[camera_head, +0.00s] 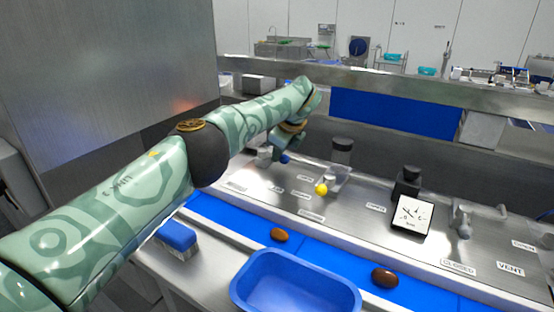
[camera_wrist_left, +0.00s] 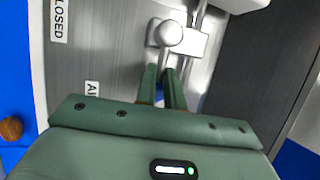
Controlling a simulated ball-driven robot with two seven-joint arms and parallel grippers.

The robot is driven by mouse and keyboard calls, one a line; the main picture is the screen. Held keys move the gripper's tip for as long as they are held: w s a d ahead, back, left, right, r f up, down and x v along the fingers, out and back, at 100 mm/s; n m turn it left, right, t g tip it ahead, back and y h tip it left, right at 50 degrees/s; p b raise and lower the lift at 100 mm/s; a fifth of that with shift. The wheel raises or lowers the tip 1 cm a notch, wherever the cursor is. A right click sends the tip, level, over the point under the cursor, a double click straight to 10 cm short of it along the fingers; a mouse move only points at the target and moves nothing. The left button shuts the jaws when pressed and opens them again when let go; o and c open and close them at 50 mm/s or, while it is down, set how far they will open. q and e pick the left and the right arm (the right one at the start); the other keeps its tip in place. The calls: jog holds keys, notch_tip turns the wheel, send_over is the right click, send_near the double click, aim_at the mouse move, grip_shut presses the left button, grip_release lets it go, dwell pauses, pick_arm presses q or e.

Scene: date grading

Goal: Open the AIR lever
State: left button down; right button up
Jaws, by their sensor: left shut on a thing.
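The AIR lever's blue knob (camera_head: 285,158) shows at the far left of the steel panel, just below my left gripper (camera_head: 279,151). In the left wrist view my left gripper (camera_wrist_left: 166,80) is shut on the lever, with a bit of blue showing between its fingers. The metal valve body with its round pivot (camera_wrist_left: 170,34) is just beyond the fingertips. A partly hidden label (camera_wrist_left: 91,92) starting with "AI" and a CLOSED label (camera_wrist_left: 59,20) lie left of the lever. Most of the lever's arm is hidden by the fingers. My right gripper is not in view.
A yellow-knobbed lever (camera_head: 321,189) stands to the right on the same panel. Beyond it are a gauge (camera_head: 411,214) and the VENT lever (camera_head: 463,226).

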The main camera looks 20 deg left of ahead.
pick_arm(q)
jog(key=shift+d+f+b, duration=0.3)
jog(key=shift+d+f, duration=0.1)
jog(key=shift+f, duration=0.1)
jog(key=shift+r, duration=0.1)
jog(key=c, duration=1.5)
grip_release()
jog(key=shift+o, duration=0.9)
jog(key=shift+w+d, duration=0.1)
jog(key=shift+d, duration=0.05)
jog(key=shift+w+r, duration=0.1)
jog(key=shift+r, duration=0.5)
jog(key=p+v, duration=0.2)
jog(key=v, duration=0.1)
jog(key=shift+r, duration=0.1)
jog(key=v, duration=1.2)
jog(key=shift+d, duration=0.25)
